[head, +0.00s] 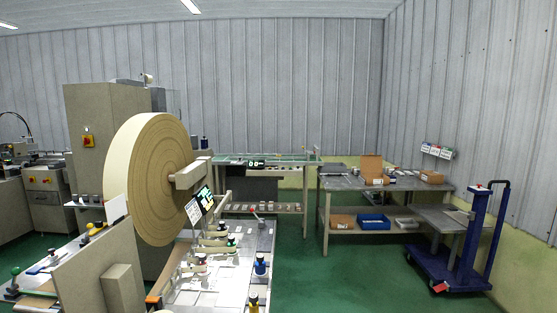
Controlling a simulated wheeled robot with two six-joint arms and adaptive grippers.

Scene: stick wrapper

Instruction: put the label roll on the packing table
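A large cream roll (147,180) stands upright on a spindle of the wrapping machine at the left. It is the only clear roll in view, and I cannot tell if it is the label roll. A grey metal table (343,184) with a lower shelf stands at the back right against the wall; it looks like the packing table. An open cardboard box (373,169) and small items lie on its top. Neither of my grippers shows in the head view.
The machine bed (225,265) with knobs and rollers fills the near middle. A conveyor-like bench (265,160) stands behind it. The green floor between machine and trolley is clear.

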